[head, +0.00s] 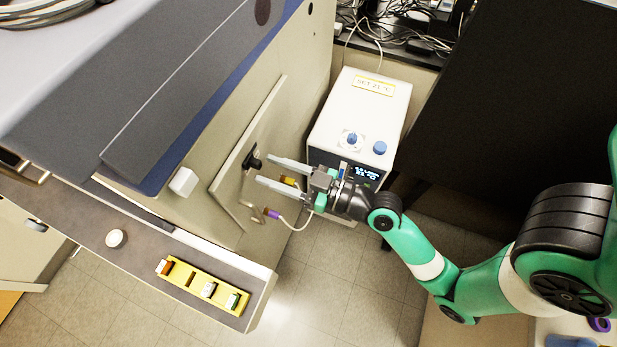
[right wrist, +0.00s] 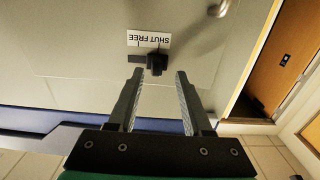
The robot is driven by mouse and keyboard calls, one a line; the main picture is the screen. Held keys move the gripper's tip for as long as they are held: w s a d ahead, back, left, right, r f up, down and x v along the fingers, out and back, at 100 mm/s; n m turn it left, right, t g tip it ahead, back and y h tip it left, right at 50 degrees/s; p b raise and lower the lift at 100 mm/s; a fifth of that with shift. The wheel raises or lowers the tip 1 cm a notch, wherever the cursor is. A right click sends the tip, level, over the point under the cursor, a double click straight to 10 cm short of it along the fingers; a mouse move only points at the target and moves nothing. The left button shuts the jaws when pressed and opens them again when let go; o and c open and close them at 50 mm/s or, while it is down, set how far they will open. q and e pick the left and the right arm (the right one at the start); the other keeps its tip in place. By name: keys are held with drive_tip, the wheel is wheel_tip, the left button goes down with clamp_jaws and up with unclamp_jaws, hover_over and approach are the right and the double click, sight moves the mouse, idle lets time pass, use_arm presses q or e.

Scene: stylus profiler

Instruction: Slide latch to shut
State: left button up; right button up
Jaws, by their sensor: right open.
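The latch (head: 253,162) is a small black knob on the grey side panel of the large machine. In the right wrist view the black latch knob (right wrist: 156,63) sits below a white label reading "SHUT FREE" (right wrist: 149,40), which appears upside down. My right gripper (head: 263,170) is open, its two fingers pointing at the panel. In the right wrist view the gripper (right wrist: 158,75) has its fingertips on either side of the knob, with gaps to both. I cannot tell whether the tips reach the knob's depth. My left gripper is not in view.
A white box with a display (head: 366,110) stands just behind my right gripper. A cable (head: 295,222) hangs below the fingers. A yellow holder (head: 205,288) with small blocks lies on the machine's front ledge (head: 140,258). Open floor shows below the gripper.

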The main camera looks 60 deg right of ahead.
drive_tip(key=s, duration=0.9)
drive_tip(key=shift+d, duration=0.15)
drive_tip(key=shift+w, duration=0.1)
